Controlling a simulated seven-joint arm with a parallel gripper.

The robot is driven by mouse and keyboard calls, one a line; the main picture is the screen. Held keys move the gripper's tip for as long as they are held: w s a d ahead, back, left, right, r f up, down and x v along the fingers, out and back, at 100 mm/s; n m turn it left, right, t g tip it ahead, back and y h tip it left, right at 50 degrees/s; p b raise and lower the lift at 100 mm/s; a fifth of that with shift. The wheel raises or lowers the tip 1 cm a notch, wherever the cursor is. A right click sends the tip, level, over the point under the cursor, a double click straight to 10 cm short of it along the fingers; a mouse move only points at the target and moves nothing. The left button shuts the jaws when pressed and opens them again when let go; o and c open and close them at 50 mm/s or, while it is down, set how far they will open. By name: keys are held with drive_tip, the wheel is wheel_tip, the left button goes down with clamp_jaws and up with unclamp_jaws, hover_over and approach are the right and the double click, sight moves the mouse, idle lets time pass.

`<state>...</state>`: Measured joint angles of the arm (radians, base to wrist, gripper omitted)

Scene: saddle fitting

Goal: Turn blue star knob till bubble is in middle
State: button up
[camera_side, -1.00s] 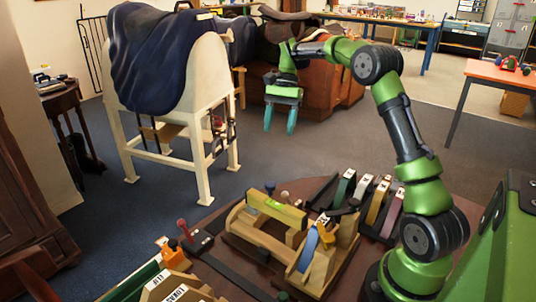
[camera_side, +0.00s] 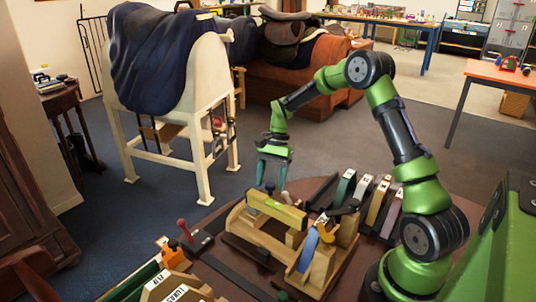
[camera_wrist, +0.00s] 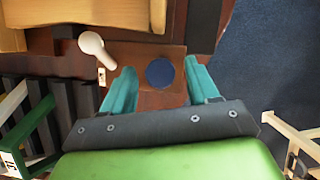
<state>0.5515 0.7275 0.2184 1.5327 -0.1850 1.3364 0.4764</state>
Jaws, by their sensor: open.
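A round dark blue knob (camera_wrist: 160,73) shows in the wrist view between my open fingertips, with clear space on both sides. Star lobes cannot be made out. In the side view the small dark blue knob (camera_side: 270,187) stands behind the yellow level (camera_side: 285,212), just below my gripper (camera_side: 271,184). My gripper also shows in the wrist view (camera_wrist: 159,70); its teal fingers are open, empty and pointing down above the knob. The level lies on a wooden frame (camera_side: 262,236). Its bubble is too small to read.
A pale knob (camera_wrist: 93,45) stands left of the blue one in the wrist view. The wooden fixture has a blue strip (camera_side: 308,250) and an orange knob (camera_side: 327,236). Several coloured bars stand in a rack at right. A red-handled tool (camera_side: 183,228) stands left.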

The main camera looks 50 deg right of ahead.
drive_tip(key=c, duration=1)
drive_tip(key=n+g, duration=0.1)
drive_tip(key=n, duration=0.3)
drive_tip(key=shift+w+n+g+h, duration=0.15)
drive_tip(key=shift+n+g+h, duration=0.25)
drive_tip(key=o, duration=1)
drive_tip(key=v, duration=1.7)
drive_tip(key=shift+f, duration=0.1)
